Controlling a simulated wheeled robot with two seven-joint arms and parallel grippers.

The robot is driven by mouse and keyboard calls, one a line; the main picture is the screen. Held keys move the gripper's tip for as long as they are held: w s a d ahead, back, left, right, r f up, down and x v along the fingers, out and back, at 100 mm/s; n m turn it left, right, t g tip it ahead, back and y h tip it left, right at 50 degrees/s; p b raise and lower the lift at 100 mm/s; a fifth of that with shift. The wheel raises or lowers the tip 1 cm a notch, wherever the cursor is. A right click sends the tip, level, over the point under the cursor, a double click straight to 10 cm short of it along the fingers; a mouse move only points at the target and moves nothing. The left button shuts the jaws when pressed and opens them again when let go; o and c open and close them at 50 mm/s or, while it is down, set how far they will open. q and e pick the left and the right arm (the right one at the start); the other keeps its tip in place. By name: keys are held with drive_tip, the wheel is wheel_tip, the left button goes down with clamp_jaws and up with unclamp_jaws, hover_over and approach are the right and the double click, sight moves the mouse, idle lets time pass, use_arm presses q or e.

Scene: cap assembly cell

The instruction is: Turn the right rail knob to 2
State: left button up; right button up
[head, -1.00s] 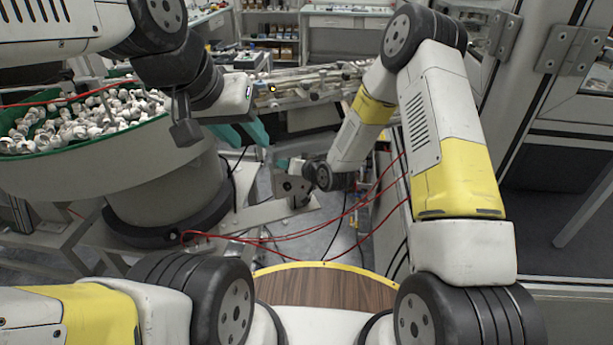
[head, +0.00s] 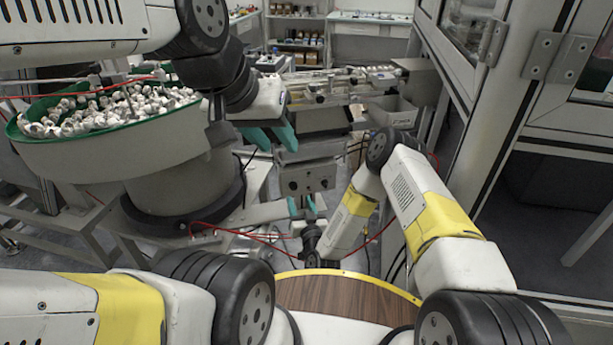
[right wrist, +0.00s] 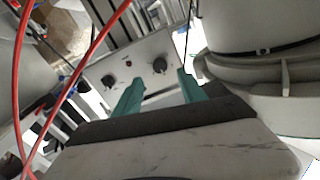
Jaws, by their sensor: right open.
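A grey control box (head: 308,172) with small dark knobs on its front stands at the middle of the head view. In the right wrist view its panel (right wrist: 143,53) shows two black knobs, one at the left (right wrist: 108,80) and one at the right (right wrist: 160,66), with a small red button between them. Their scale marks are too small to read. My right gripper (head: 303,207) is open and empty, just below and in front of the box; its teal fingers (right wrist: 160,92) point at the panel, apart from the knobs. My left gripper (head: 270,137) is open and empty, above and left of the box.
A bowl feeder (head: 90,150) full of white caps stands at the left. A rail conveyor (head: 335,85) runs behind the box. Red cables (head: 240,232) hang low near my right arm. A framed glass cabinet (head: 560,110) stands at the right. A round wooden top (head: 345,297) is in front.

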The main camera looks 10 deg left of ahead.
sight(294, 187)
drive_tip(key=x, duration=0.6)
drive_tip(key=shift+w+a, duration=0.1)
drive_tip(key=shift+w, duration=0.1)
clamp_jaws()
